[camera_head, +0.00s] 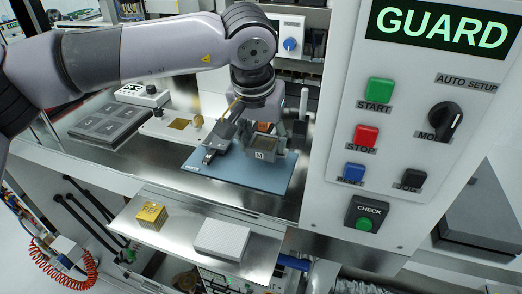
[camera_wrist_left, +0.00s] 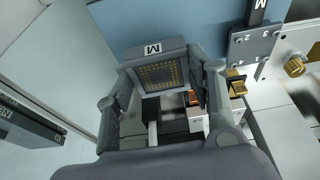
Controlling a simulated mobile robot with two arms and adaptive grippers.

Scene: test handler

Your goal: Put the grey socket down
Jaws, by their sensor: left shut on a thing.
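My right gripper is in neither view.
A gold block (camera_head: 151,215) and a white box (camera_head: 222,240) sit on the front shelf. The control panel (camera_head: 400,130) stands close on the right. The mat's front right is clear.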

